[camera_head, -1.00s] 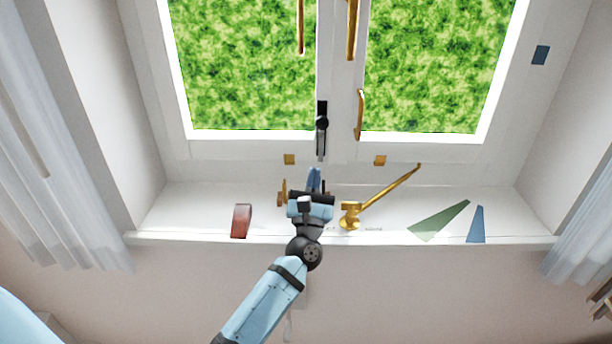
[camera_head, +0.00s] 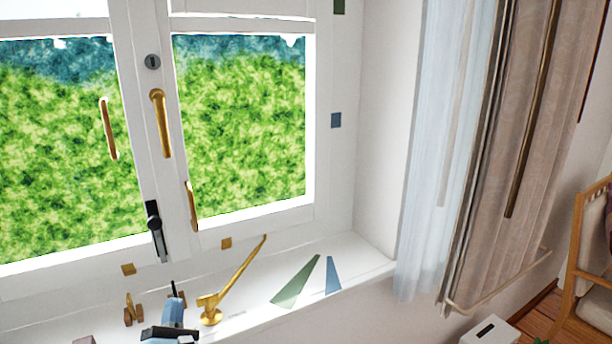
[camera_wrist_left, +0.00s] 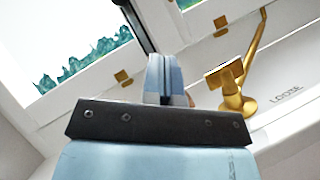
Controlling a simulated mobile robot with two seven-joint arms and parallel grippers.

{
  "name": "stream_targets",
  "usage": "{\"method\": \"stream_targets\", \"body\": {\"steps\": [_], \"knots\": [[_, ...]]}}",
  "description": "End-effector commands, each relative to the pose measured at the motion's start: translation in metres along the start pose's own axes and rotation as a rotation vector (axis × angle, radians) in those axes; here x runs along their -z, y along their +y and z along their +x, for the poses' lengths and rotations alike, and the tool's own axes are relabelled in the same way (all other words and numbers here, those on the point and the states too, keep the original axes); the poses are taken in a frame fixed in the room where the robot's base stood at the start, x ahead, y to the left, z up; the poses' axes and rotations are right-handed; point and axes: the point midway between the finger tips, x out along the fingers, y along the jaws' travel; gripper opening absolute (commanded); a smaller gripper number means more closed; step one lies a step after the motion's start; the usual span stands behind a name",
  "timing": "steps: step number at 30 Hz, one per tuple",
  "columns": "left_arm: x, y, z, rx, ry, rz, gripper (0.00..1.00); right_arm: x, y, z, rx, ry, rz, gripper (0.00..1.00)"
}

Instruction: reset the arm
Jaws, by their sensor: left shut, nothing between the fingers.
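My left gripper (camera_head: 173,308) is at the bottom of the head view, over the window sill, with only its end part showing. In the left wrist view its light blue fingers (camera_wrist_left: 166,76) are together with nothing between them. A brass stay with a long arm (camera_head: 212,308) stands on the sill just right of the gripper. It also shows in the left wrist view (camera_wrist_left: 235,85), to the right of the fingers and apart from them. My right gripper is not in view.
The white sill (camera_head: 345,262) carries a green wedge (camera_head: 297,282) and a blue wedge (camera_head: 332,276). The window has a brass handle (camera_head: 161,123) and a black latch (camera_head: 156,231). Curtains (camera_head: 505,150), a chair (camera_head: 590,265) and a white box (camera_head: 490,332) are at the right.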

Motion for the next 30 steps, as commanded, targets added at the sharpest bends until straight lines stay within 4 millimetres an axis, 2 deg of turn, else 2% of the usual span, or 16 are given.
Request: {"method": "stream_targets", "body": {"steps": [1, 5, 9, 15, 18, 21, 24, 30], "knots": [[-0.004, -0.008, -0.018, 0.089, -0.006, 0.153, 0.0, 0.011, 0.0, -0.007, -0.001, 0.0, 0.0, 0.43], [-0.007, -0.035, -0.07, 0.318, -0.078, 0.589, 0.0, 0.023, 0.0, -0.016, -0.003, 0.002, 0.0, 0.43], [-0.007, -0.057, -0.134, 0.554, -0.227, 1.036, 0.0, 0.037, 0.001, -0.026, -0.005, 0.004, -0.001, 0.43], [-0.006, -0.067, -0.234, 0.846, -0.573, 1.604, 0.0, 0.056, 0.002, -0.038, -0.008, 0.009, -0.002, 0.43], [-0.005, -0.064, -0.275, 0.944, -0.765, 1.808, 0.0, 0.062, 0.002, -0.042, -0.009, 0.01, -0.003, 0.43], [-0.004, -0.059, -0.304, 1.006, -0.919, 1.941, 0.0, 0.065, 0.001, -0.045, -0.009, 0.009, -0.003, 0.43], [-0.003, -0.057, -0.321, 1.035, -1.016, 2.013, 0.0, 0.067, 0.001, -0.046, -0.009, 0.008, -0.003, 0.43], [-0.002, -0.056, -0.327, 1.043, -1.057, 2.044, 0.0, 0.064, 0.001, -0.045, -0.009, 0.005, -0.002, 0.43]]}}
